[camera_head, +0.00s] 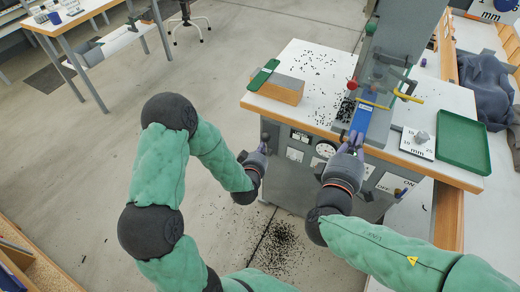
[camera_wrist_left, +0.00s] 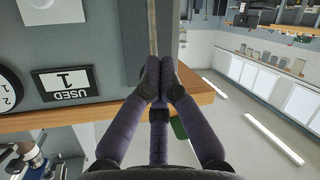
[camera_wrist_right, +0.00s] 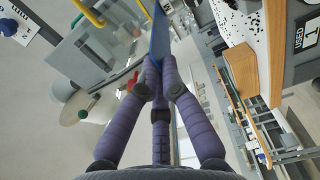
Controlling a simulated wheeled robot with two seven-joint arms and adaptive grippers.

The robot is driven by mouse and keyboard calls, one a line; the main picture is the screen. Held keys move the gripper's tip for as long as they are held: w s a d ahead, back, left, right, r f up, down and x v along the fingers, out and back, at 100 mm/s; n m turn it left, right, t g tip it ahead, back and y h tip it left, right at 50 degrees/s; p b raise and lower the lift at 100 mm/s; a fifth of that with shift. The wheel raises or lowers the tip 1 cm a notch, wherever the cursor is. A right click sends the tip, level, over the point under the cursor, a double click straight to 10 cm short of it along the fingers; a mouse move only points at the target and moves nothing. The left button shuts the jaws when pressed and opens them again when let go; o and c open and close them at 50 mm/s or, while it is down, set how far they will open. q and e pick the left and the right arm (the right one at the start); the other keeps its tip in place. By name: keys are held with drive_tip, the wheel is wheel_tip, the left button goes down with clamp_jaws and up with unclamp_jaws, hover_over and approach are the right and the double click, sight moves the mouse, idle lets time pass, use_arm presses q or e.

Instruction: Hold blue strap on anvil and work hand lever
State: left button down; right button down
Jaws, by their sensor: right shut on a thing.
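The blue strap (camera_head: 362,117) lies at the front of the press table, running back toward the press; it also shows in the right wrist view (camera_wrist_right: 160,38). My right gripper (camera_head: 353,141) is shut on its near end. The anvil's contact with the strap is hard to see behind the press guard. A yellow bar (camera_head: 374,103) with a red ball (camera_head: 352,85) crosses above the strap's far end. I cannot tell whether this is the hand lever. My left gripper (camera_head: 264,148) is low before the cabinet's left front; its fingers (camera_wrist_left: 161,68) look closed together, with nothing visible between them.
The grey press (camera_head: 408,32) stands at the back with a clear guard. A green tray (camera_head: 462,142) and a weight-like knob on a white plate (camera_head: 418,143) are on the right. A wooden block (camera_head: 280,90) with a green piece (camera_head: 263,75) is left. Black bits litter table and floor.

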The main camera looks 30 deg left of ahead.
use_arm(q)
drive_tip(key=shift+s+f, duration=0.35)
drive_tip(key=shift+s, duration=0.3)
drive_tip(key=shift+s+f, duration=0.3)
drive_tip(key=shift+s, duration=0.35)
drive_tip(key=shift+s+f, duration=0.35)
drive_tip(key=shift+s, duration=0.3)
drive_tip(key=s, duration=0.1)
drive_tip(key=s+f, duration=0.1)
drive_tip(key=s, duration=0.1)
drive_tip(key=s+f, duration=0.1)
drive_tip(key=shift+s+f, duration=0.1)
drive_tip(key=shift+s, duration=0.15)
idle(1.5)
drive_tip(key=v, duration=0.7)
drive_tip(key=shift+s, duration=0.2)
